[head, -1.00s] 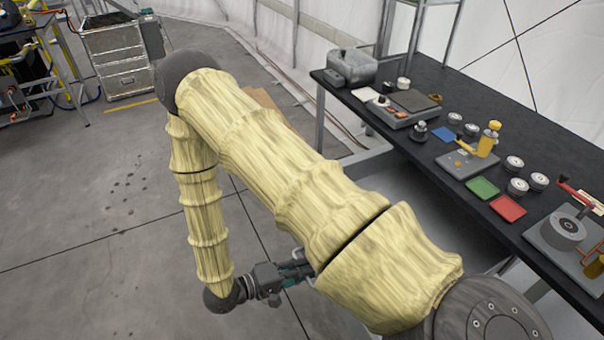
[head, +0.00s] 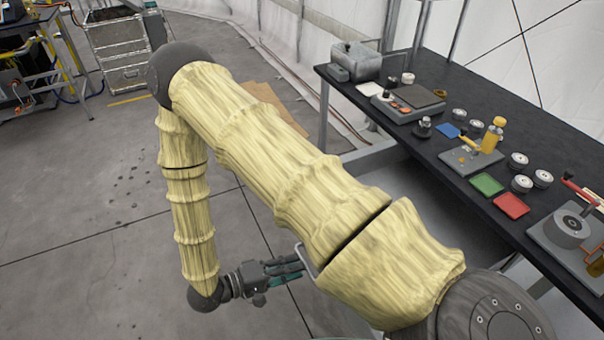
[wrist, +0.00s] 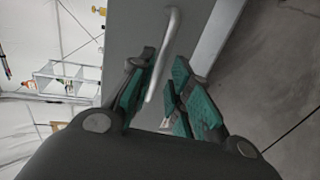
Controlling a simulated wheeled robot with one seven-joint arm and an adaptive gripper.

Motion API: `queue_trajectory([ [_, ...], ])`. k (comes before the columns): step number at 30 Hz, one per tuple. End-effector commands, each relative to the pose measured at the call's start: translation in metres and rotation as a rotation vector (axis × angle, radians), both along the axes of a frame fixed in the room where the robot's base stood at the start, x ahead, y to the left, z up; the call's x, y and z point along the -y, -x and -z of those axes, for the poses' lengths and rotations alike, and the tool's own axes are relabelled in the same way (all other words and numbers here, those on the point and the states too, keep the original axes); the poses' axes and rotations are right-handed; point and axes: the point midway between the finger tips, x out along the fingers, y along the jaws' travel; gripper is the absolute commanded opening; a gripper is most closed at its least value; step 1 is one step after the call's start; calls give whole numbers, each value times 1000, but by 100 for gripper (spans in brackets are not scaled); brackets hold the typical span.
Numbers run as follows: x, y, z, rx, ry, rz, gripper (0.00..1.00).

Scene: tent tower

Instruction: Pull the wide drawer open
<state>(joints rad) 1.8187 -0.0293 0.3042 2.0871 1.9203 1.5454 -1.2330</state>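A pale metal bar handle (wrist: 170,50) stands out from a plain grey front (wrist: 136,22) in the wrist view. I take this front to be the wide drawer's face. My gripper (wrist: 164,62) is open, with its two teal-padded fingers on either side of the handle's lower part. I cannot tell whether either finger touches it. In the head view my gripper (head: 296,268) is low, left of the workbench, with the thin handle (head: 304,258) at its fingertips. My own arm hides the drawer face there.
A black-topped workbench (head: 450,92) runs along the right, carrying a grey metal box (head: 356,62), coloured trays and small tools. A metal case (head: 118,50) stands at the back left. The concrete floor (head: 90,240) left of my arm is clear.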

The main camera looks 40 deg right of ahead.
Motion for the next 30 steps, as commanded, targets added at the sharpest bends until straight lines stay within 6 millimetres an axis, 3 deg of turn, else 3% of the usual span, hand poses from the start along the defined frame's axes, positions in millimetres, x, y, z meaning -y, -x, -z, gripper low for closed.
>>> queue_trajectory([
  [6, -39, -10, -8, 2, 0, -1, 19],
  [13, -66, -17, -14, 1, -2, 0, 19],
  [30, -73, -19, -16, 0, 0, 1, 19],
])
